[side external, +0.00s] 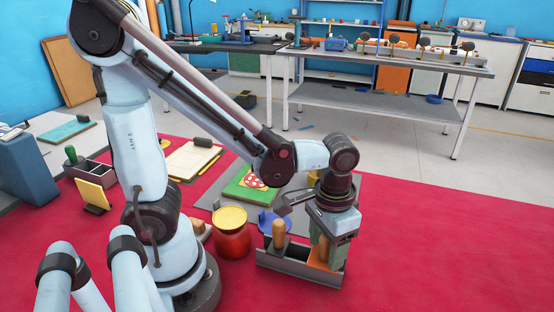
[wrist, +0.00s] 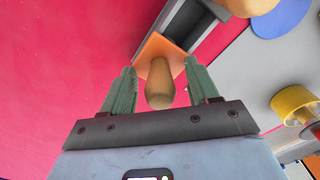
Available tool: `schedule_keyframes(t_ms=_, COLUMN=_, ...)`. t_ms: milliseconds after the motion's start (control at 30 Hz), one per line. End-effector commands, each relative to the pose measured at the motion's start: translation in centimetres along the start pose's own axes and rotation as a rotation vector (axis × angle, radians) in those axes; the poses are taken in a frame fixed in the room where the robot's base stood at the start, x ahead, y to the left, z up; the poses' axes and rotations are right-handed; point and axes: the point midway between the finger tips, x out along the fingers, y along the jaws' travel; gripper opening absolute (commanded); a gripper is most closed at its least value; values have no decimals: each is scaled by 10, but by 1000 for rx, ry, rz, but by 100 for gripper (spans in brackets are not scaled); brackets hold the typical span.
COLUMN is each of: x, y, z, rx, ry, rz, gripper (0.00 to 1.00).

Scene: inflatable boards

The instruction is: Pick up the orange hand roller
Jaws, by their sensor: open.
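The orange hand roller (side external: 319,256) stands in a grey tray (side external: 289,268), partly hidden behind my gripper in the side view. In the wrist view the roller (wrist: 159,86) shows a wooden handle pointing toward the camera and a flat orange part beyond it. My gripper (side external: 322,246) points down over the right end of the tray. In the wrist view its green fingers (wrist: 159,76) are open, one on each side of the handle, with gaps visible on both sides.
A second wooden-handled tool (side external: 278,235) stands in the tray's left part. A red jar with a yellow lid (side external: 231,234) stands left of the tray. A blue disc (side external: 270,219) and a green board (side external: 248,184) lie behind. The red surface to the right is clear.

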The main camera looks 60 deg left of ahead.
Motion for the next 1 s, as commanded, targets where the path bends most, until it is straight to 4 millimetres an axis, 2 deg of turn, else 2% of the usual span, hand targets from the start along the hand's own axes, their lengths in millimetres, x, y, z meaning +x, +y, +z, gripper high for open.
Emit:
schedule_keyframes(t_ms=100, x=0, y=0, z=0, rx=0, ry=0, rz=0, gripper=58)
schedule_keyframes(t_ms=400, x=0, y=0, z=0, rx=0, ry=0, rz=0, gripper=12)
schedule_keyframes(t_ms=500, x=0, y=0, z=0, rx=0, ry=0, rz=0, gripper=0)
schedule_keyframes(t_ms=833, x=-2, y=0, z=0, rx=0, ry=0, rz=0, gripper=0)
schedule_keyframes(t_ms=1000, x=-8, y=0, z=0, rx=0, ry=0, rz=0, gripper=0)
